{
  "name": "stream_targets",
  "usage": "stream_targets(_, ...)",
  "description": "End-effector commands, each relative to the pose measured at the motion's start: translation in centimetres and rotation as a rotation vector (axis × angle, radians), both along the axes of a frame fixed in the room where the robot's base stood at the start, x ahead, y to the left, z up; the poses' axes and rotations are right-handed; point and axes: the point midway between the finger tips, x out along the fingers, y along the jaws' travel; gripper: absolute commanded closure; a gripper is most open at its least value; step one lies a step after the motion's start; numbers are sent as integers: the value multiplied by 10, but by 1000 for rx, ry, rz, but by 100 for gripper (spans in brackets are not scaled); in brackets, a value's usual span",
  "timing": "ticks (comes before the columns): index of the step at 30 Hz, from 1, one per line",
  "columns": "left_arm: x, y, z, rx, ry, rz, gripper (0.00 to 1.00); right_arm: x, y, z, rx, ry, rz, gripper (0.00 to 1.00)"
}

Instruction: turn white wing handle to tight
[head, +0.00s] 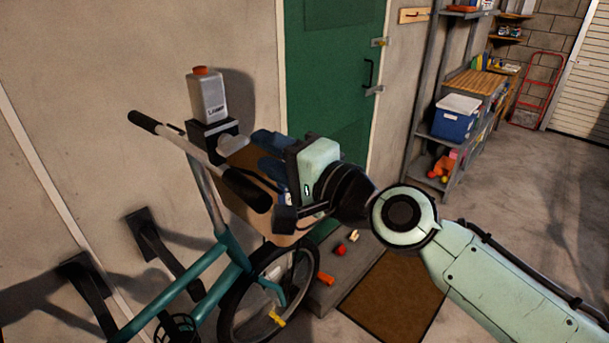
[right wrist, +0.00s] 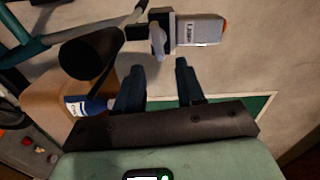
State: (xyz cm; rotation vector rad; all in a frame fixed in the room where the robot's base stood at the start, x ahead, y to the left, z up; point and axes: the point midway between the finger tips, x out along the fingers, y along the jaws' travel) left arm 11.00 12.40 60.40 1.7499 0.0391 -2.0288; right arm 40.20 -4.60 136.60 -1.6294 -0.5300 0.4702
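The white wing handle (head: 231,146) sticks out from the black clamp (head: 208,137) under the lamp (head: 208,96) on the bicycle's handlebar. In the right wrist view the wing handle (right wrist: 158,41) lies just ahead of my fingertips, in line with the gap between them. The lamp (right wrist: 200,30) is a whitish box with an orange cap. My right gripper (head: 261,152) is open and empty, to the right of the handle, its fingers pointing at it. In the wrist view the two dark fingers (right wrist: 159,68) stand apart, with nothing between them. My left gripper is out of view.
The bicycle's black grip (right wrist: 91,53) is close beside one finger; the same grip (head: 246,189) shows below the gripper. A tan box (head: 258,205) sits at the bicycle's front. A green door (head: 330,70) and shelves (head: 450,100) stand behind. Small items lie on the floor.

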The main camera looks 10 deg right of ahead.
Motion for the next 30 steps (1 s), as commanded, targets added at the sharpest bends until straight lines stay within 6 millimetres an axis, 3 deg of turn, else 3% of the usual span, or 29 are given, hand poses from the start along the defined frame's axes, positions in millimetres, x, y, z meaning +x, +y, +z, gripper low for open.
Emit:
stream_targets(3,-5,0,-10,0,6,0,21,-24,-18,-2,1,-1,-4,62)
stream_targets(10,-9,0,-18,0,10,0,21,-55,-40,-2,-1,1,-1,62)
stream_targets(23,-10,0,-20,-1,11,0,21,-65,-47,-1,0,2,1,62)
stream_targets(27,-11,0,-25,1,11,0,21,-66,-46,-2,-46,-30,4,21)
stream_targets(30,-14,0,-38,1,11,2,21,-68,-42,-6,-205,-149,11,21)
